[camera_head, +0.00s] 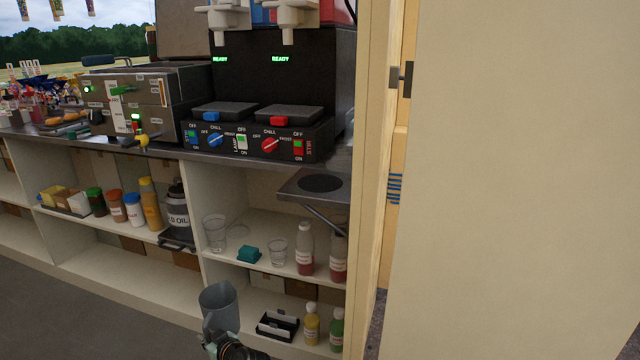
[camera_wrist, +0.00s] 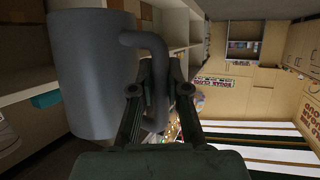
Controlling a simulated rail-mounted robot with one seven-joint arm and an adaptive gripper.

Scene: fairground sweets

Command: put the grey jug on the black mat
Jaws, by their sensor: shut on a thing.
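The grey jug (camera_head: 219,304) is in my gripper (camera_head: 214,341), low in front of the shelving in the head view. It looks roughly upright, with its open top upward. In the wrist view the jug (camera_wrist: 92,75) fills the left side, and my gripper's fingers (camera_wrist: 160,90) are shut on its curved handle. A round black mat (camera_head: 320,183) lies on a small grey bracket shelf (camera_head: 290,189) below the counter's right end. The mat looks bare. The jug is below and to the left of it, apart from it.
A tall cream panel (camera_head: 367,120) stands just right of the bracket shelf. The counter (camera_head: 170,150) with machines is above left. Clear cups (camera_head: 214,233), a teal block (camera_head: 249,254) and bottles (camera_head: 305,248) stand on the shelf below the mat. A black tray (camera_head: 277,326) is lower.

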